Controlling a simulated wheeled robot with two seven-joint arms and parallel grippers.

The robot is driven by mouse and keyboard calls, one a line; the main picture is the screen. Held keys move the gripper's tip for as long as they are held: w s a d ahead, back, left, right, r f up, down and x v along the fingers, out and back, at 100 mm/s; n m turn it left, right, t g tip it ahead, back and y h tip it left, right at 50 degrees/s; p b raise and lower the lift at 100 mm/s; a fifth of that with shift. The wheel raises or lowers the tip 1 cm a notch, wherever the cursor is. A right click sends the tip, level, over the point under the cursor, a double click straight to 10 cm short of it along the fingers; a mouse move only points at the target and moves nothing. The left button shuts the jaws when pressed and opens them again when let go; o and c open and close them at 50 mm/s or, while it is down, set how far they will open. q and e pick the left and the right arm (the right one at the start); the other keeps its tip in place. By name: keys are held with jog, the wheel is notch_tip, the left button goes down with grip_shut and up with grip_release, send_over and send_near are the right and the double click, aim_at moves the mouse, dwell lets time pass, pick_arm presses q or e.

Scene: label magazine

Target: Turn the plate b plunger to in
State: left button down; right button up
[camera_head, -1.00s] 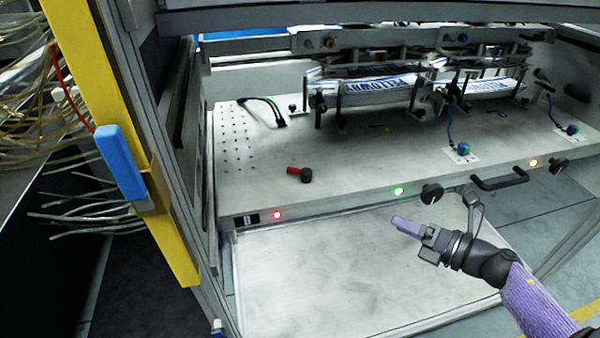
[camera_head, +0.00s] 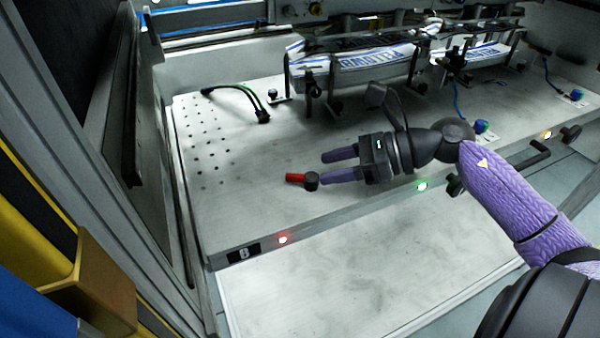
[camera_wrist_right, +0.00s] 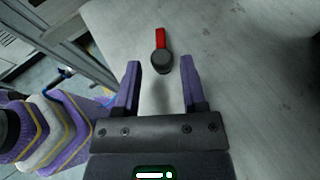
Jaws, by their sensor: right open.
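The plunger on the plate is a dark round knob (camera_head: 311,181) with a red grip (camera_head: 294,178) pointing left in the head view. In the right wrist view the knob (camera_wrist_right: 161,63) lies just beyond and between the fingertips, its red part (camera_wrist_right: 161,40) pointing away. My right gripper (camera_head: 322,168) is open, with purple fingers pointing left at the knob; in the head view the nearer fingertip appears close to it. In the wrist view the open fingers (camera_wrist_right: 160,68) hold nothing. I cannot tell whether a finger touches the knob. My left gripper is not in view.
The plate carries a label "B" (camera_head: 243,254) and a red light (camera_head: 283,239) on its front edge.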

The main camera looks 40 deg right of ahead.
aim_at(297, 176)
jog(key=b+x, duration=0.1)
jog(key=x, duration=0.3)
jog(key=shift+w+a+f+b, duration=0.15)
jog(key=shift+w+a+b, duration=0.1)
jog(key=shift+a+b, duration=0.1)
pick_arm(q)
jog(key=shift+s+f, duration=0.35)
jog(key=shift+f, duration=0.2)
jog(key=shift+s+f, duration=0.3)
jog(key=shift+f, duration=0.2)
pick_arm(e)
grip_shut()
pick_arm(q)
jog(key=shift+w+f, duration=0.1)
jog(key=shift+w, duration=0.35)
